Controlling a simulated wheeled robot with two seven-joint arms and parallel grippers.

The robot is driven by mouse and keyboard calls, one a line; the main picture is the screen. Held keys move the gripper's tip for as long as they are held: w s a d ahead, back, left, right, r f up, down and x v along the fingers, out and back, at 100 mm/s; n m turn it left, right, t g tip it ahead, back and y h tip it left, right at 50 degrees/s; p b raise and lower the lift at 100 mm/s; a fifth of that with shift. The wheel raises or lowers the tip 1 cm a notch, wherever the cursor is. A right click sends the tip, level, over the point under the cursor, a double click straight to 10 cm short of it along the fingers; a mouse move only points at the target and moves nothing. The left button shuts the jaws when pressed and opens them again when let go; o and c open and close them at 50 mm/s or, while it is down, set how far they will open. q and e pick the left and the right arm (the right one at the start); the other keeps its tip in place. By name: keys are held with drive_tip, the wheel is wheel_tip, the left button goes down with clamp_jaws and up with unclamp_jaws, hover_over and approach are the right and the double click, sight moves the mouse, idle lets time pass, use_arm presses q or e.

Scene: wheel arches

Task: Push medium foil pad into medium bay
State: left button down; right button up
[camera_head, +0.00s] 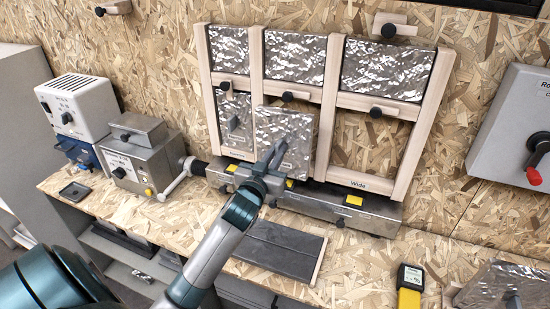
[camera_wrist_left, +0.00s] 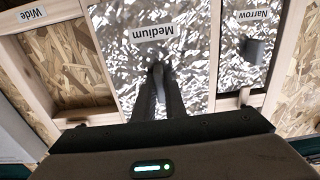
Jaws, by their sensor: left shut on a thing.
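The medium foil pad (camera_head: 297,128) is a crinkled silver panel standing upright at the lower middle opening, the medium bay, of the wooden frame. The wrist view shows the pad (camera_wrist_left: 192,70) with a "Medium" label, between two wooden posts. I cannot tell how deep it sits in the bay. The pad's handle is hidden by the fingers. My right gripper is not in view.
A narrow foil pad (camera_head: 235,121) stands in the left lower bay. The wide bay (camera_head: 364,146) is open to the board behind. Foil fills the upper bays. A metal rail (camera_head: 380,218) runs below the frame. Another foil pad (camera_head: 505,290) and a yellow tool (camera_head: 409,288) are at lower right.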

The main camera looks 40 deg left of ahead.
sight(285, 140)
use_arm(q)
drive_tip(key=shift+b+x, duration=0.7)
drive_tip(key=shift+x, duration=2.65)
drive_tip(key=shift+w+a, duration=0.1)
drive_tip(key=shift+w, duration=0.5)
drive_tip(key=shift+w, duration=0.25)
drive_tip(key=c, duration=1.7)
unclamp_jaws()
drive_tip(key=shift+f, duration=0.1)
